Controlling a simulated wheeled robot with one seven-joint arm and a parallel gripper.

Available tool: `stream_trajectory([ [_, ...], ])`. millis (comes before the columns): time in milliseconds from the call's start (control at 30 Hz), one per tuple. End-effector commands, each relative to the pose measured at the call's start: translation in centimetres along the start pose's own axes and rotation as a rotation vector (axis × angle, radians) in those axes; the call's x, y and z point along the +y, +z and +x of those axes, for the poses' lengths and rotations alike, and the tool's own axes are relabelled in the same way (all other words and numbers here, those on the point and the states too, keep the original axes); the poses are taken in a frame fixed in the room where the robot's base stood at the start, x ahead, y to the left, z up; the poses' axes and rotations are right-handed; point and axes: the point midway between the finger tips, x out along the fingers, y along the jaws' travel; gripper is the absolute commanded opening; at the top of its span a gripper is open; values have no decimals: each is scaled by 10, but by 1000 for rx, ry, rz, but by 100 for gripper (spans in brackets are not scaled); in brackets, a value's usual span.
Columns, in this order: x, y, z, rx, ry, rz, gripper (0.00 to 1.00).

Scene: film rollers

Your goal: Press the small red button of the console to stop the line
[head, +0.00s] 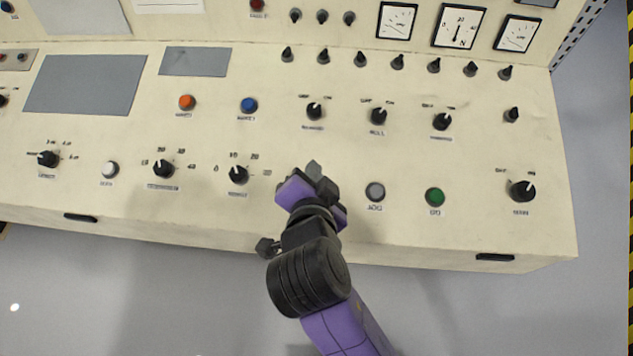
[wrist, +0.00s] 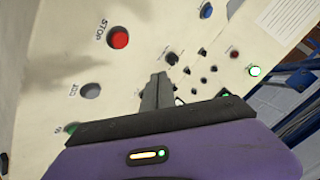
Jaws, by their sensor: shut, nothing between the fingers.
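The console (head: 90,205) is a cream panel with knobs, buttons and dials. In the wrist view a round red button (wrist: 119,39) labelled STOP sits in a dark ring at upper left. I cannot make it out in the head view, where my gripper and arm cover part of the panel. My gripper (head: 322,178) is over the front part of the panel, left of the grey button (head: 375,191). Its dark fingers are together and empty (wrist: 157,92). In the wrist view their tips appear right of and below the red button, apart from it.
A green button (head: 435,196) is right of the grey one. An orange-red button (head: 187,102) and a blue button (head: 248,105) sit farther back, and a white button (head: 110,168) at left. Black knobs (head: 238,174) stand up around my gripper.

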Motion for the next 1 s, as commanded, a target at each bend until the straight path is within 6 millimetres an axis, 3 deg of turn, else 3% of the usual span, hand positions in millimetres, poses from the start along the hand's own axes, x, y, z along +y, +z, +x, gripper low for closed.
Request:
stream_trajectory([
  [367, 6, 6, 7, 0, -1, -1, 0],
  [1000, 43, 43, 58, 0, -1, -2, 0],
])
